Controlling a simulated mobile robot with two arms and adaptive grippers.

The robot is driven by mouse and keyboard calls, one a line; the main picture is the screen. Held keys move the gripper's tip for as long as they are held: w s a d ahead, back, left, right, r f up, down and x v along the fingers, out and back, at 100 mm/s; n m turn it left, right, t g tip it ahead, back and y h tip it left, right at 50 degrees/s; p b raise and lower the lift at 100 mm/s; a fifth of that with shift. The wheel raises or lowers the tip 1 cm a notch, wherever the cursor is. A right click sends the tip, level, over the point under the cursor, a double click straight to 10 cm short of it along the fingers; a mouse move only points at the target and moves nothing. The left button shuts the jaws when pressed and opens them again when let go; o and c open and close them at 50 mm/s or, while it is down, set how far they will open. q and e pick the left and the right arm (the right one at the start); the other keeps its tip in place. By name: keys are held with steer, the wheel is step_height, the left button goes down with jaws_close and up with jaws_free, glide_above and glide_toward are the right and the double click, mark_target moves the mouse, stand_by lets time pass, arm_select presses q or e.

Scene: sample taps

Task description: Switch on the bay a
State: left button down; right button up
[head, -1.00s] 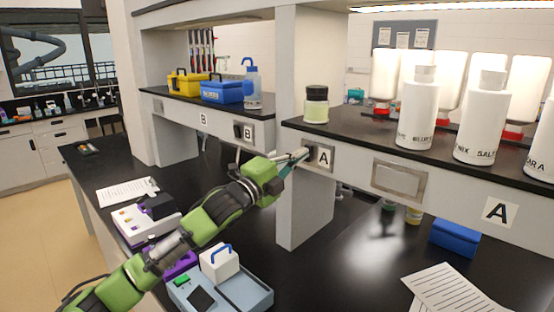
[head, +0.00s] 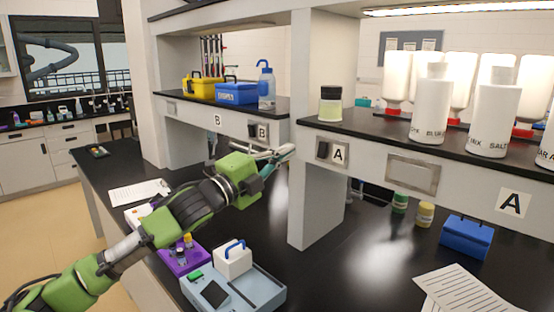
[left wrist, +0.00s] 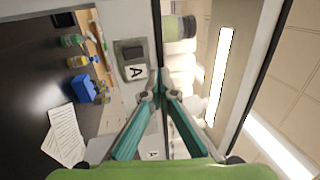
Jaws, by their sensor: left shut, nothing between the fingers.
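The bay A switch (head: 323,150) is a dark rocker on a grey plate on the shelf front, left of a small "A" label (head: 338,154). It also shows in the left wrist view (left wrist: 133,50), above its label. I cannot tell which way the rocker is set. My left gripper (head: 284,153) is shut and empty. It is left of the switch plate and apart from it in the head view. Its teal fingers meet at the tips in the left wrist view (left wrist: 158,95). My right gripper is not in view.
A second switch (head: 252,130) with a "B" label sits to the left on the shelf front. A blank metal plate (head: 412,174) is to the right. A green-filled jar (head: 330,103) and white bottles (head: 431,110) stand on the shelf above. A blue box (head: 467,237) sits below.

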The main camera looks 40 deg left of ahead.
arm_select(q)
steer(key=shift+s+a+r, duration=0.1)
steer(key=shift+s, duration=0.9)
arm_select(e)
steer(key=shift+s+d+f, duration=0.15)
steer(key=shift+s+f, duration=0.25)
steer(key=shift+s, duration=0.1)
